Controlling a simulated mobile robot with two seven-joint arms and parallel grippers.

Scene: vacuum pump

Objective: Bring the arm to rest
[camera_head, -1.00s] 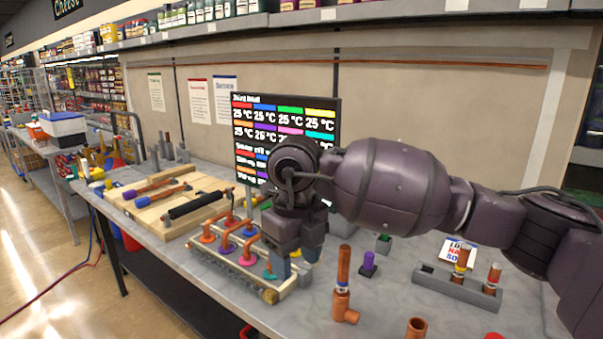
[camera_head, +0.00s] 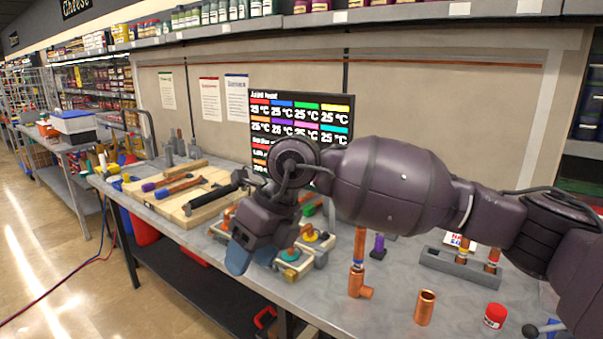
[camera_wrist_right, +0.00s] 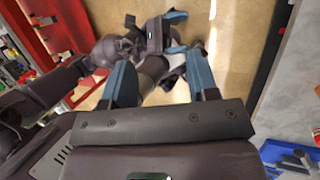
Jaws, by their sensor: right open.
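My right arm reaches across the head view from the right. Its gripper (camera_head: 250,257) points down at the front edge of the workbench (camera_head: 395,290), in front of the wooden fitting rack (camera_head: 292,272), and hides part of it. In the right wrist view the two blue fingers of this gripper (camera_wrist_right: 161,82) stand apart with nothing between them. Beyond them a dark arm part with blue tips (camera_wrist_right: 175,30) shows over the floor; it looks like my left gripper, but its jaws are unclear. My left arm does not show in the head view.
A copper pipe fitting (camera_head: 360,284), a copper sleeve (camera_head: 425,307) and a red-capped jar (camera_head: 495,316) stand on the bench to the right. A grey holder (camera_head: 457,270) is behind them. A wooden tool board (camera_head: 165,203) lies at left. Open floor (camera_head: 60,270) is at front left.

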